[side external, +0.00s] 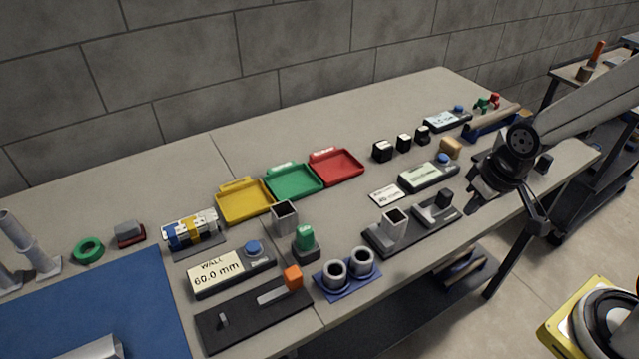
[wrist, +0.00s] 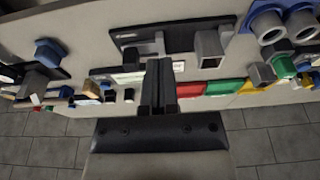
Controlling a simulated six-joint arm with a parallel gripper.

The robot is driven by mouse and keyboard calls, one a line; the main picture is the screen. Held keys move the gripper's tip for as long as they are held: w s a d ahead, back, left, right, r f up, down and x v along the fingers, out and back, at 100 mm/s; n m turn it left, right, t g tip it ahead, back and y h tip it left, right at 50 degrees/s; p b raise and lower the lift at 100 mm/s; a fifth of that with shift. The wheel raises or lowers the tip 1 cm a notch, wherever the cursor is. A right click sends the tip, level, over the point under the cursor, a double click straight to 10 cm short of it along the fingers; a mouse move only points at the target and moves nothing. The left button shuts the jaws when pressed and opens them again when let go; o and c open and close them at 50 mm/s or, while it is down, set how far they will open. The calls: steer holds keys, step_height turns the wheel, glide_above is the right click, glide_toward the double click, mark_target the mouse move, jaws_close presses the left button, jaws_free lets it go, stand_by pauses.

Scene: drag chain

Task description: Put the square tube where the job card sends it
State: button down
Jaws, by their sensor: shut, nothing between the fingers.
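A grey square tube (side external: 285,218) stands upright, open end up, on the table in front of the yellow tray. It also shows in the wrist view (wrist: 262,74). A second, lighter square tube (side external: 393,228) stands on a dark fixture (side external: 375,240), and shows in the wrist view (wrist: 208,46). A small white card (side external: 384,195), perhaps the job card, lies behind that fixture; its print is too small to read. Yellow (side external: 243,202), green (side external: 294,182) and red (side external: 337,167) trays look empty. My gripper (side external: 474,207) is shut and empty, right of the fixture.
A gauge (side external: 215,280) reads "WALL 60.0 mm". A dark slide fixture (side external: 255,318) with an orange block lies in front. A blue holder (side external: 347,275) carries two round tubes. A green-topped part (side external: 304,238) stands close to the first tube. Several black blocks (side external: 403,142) sit at the back.

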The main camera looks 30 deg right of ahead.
steer(key=c, duration=0.7)
jaws_free()
steer(key=n+g, duration=0.2)
steer(key=n, duration=1.4)
glide_above(394, 226)
steer(key=w+d, duration=0.3)
step_height(394, 226, down, 2)
steer(key=shift+w+a+f+n+g, duration=0.2)
steer(key=shift+a+n, duration=0.15)
steer(key=shift+n, duration=0.15)
steer(key=shift+w+a+f+n+g, duration=0.15)
steer(key=shift+a+n, duration=0.15)
steer(key=shift+n, duration=0.2)
steer(key=shift+f, duration=1.2)
steer(key=shift+f, duration=0.15)
